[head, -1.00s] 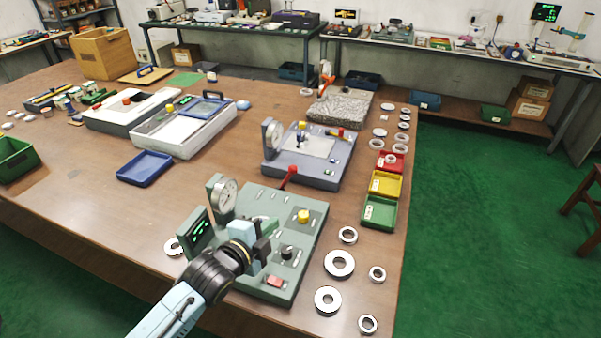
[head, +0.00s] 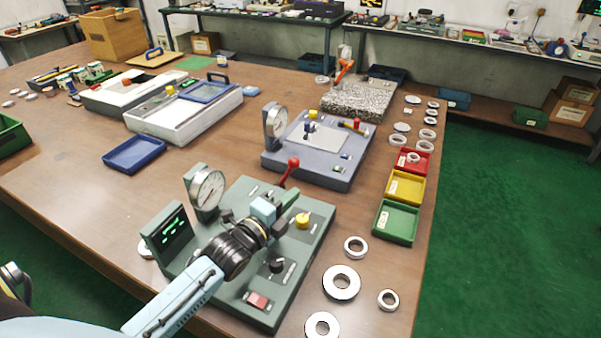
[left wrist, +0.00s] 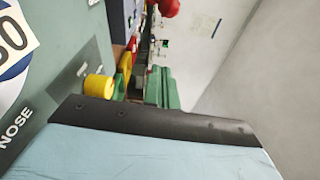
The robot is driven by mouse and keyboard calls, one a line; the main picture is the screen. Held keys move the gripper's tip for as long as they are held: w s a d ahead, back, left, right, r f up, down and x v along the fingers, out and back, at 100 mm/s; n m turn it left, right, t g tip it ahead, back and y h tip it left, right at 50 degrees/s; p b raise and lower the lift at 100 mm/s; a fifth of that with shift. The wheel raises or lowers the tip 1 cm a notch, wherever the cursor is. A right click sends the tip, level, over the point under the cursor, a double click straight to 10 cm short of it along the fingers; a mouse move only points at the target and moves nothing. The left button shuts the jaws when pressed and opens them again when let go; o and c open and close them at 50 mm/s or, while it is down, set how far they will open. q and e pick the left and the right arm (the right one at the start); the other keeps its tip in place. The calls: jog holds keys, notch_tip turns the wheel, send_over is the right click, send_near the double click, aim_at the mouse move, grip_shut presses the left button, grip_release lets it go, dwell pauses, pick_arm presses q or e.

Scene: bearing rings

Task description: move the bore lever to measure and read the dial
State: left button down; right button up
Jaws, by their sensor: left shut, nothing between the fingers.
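The green bore gauge (head: 310,272) stands on the table with its round white dial (head: 208,190) at its back left. The dial's needle is too small to read. The bore lever (head: 289,171) is tilted up at the back edge and ends in a red ball. A red ball also shows at the top of the left wrist view (left wrist: 168,7). My left gripper (head: 280,207) is shut and empty above the gauge, in front of the lever and apart from its ball. A yellow knob (head: 302,221) is just right of the gripper. My right gripper is out of view.
A green digital readout (head: 174,232) stands at the gauge's left. Several metal rings (head: 341,282) lie to the right. Green (head: 397,221), yellow (head: 405,187) and red trays line the right side. A grey-blue gauge (head: 318,150) stands behind. The table left of the gauge is mostly clear.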

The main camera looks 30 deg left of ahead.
aim_at(285, 177)
pick_arm(q)
jog(key=shift+w, duration=0.1)
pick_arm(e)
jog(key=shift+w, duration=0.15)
pick_arm(q)
jog(key=shift+w, duration=0.3)
jog(key=w, duration=0.3)
jog(key=w+d, duration=0.1)
jog(key=w, duration=0.2)
jog(key=w+b, duration=0.1)
jog(key=w, duration=0.2)
jog(key=shift+d+f, duration=0.15)
jog(key=a, duration=0.3)
jog(key=shift+s, duration=0.25)
jog(key=shift+a+r, duration=0.2)
jog(key=shift+a, duration=0.25)
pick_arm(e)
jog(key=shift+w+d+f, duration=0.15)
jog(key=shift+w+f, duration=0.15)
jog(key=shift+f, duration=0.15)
pick_arm(q)
jog(key=shift+s+a, duration=0.1)
